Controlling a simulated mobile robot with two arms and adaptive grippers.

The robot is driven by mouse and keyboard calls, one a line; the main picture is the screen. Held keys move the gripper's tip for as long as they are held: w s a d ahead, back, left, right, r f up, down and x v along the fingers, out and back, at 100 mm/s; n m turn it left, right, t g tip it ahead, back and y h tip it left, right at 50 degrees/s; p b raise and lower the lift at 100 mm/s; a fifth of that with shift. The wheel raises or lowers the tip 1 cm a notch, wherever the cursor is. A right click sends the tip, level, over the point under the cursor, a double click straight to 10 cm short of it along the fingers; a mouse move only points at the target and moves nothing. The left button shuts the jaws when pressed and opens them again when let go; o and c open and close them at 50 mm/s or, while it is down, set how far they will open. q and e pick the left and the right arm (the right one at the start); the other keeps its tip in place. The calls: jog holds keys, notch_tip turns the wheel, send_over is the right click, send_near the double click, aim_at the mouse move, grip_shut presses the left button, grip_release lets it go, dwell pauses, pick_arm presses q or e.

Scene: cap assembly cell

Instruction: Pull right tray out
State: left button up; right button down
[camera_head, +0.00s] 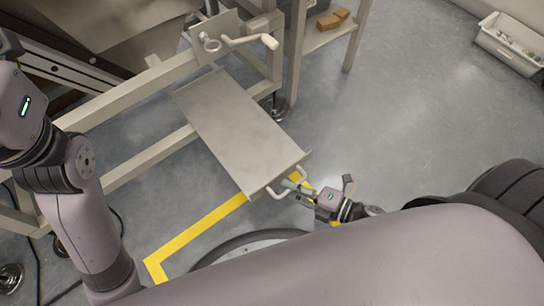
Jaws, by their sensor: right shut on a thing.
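The right tray (235,132) is a flat grey metal plate. It reaches out from the beige frame toward the lower right. A pale handle (277,193) sticks out from its near edge. My right gripper (294,188) is at that handle and shut on it. The fingers partly cover the handle's right end. My left arm comes in at the left edge, but its gripper is not in view.
The beige frame (150,78) stands along the left and top, with a crank-like handle (245,42) on it. Yellow floor tape (200,229) runs below the tray. A shelf with brown blocks (333,19) and a light bin (508,45) stand farther back. The grey floor at right is clear.

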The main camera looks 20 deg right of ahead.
jog(key=shift+s+d+p, duration=0.1)
jog(key=shift+s+d, duration=0.2)
jog(key=shift+s, duration=0.6)
jog(key=shift+s+d+p, duration=0.15)
jog(key=shift+s+d, duration=0.1)
jog(key=shift+s, duration=0.6)
jog(key=shift+s+d+p, duration=0.1)
jog(key=shift+s+d, duration=0.2)
jog(key=shift+s, duration=0.6)
jog(key=c, duration=1.7)
grip_release()
jog(key=v, duration=1.2)
